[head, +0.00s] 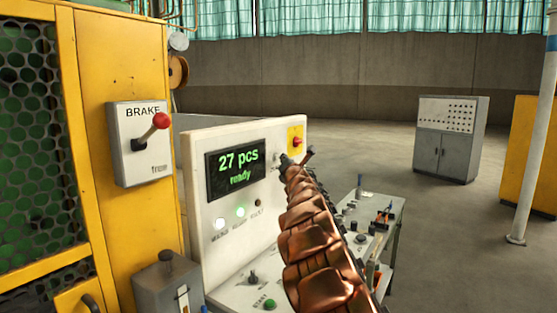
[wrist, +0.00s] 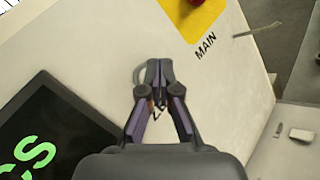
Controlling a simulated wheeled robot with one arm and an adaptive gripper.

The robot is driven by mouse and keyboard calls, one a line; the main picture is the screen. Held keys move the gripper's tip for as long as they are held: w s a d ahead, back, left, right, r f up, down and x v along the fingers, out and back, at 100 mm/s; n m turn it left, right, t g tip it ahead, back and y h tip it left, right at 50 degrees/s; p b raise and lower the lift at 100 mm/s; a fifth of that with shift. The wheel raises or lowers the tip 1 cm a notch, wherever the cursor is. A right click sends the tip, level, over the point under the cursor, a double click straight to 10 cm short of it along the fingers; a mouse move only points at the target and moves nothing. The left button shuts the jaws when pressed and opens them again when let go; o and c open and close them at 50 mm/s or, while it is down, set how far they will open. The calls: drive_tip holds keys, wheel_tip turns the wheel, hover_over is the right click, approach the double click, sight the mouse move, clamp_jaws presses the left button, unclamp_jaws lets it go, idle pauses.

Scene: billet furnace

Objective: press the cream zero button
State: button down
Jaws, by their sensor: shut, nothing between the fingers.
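The white control panel (head: 213,240) stands beside the yellow machine, with a display (head: 236,168) reading "27 pcs ready". My gripper (head: 287,161) is at the panel's right part, below the yellow main switch plate (head: 295,138). In the wrist view my gripper (wrist: 153,72) is shut and empty, its tips in front of the panel face. A pale round button with a grey ring (wrist: 139,77), likely the cream zero button, shows just left of the fingertips and is partly covered by them. I cannot tell whether the tips touch it. No zero label is readable.
A brake lever with a red knob (head: 160,121) is on the yellow machine at left. Lit lamps (head: 239,212) and a green start button (head: 270,304) are lower on the panel. A tool table (head: 388,208) stands right of my arm; open floor lies beyond.

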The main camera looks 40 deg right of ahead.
drive_tip(key=shift+w+a+b, duration=0.1)
drive_tip(key=shift+w+b, duration=0.2)
drive_tip(key=shift+w, duration=0.1)
idle(0.4)
drive_tip(key=shift+s, duration=0.15)
drive_tip(key=shift+s+d+r, duration=0.1)
drive_tip(key=shift+s+d, duration=0.1)
drive_tip(key=shift+s, duration=0.5)
drive_tip(key=s, duration=0.1)
drive_tip(key=s+d, duration=0.1)
drive_tip(key=s, duration=0.2)
drive_tip(key=shift+s+d, duration=0.25)
drive_tip(key=shift+s, duration=0.15)
idle(0.4)
idle(0.6)
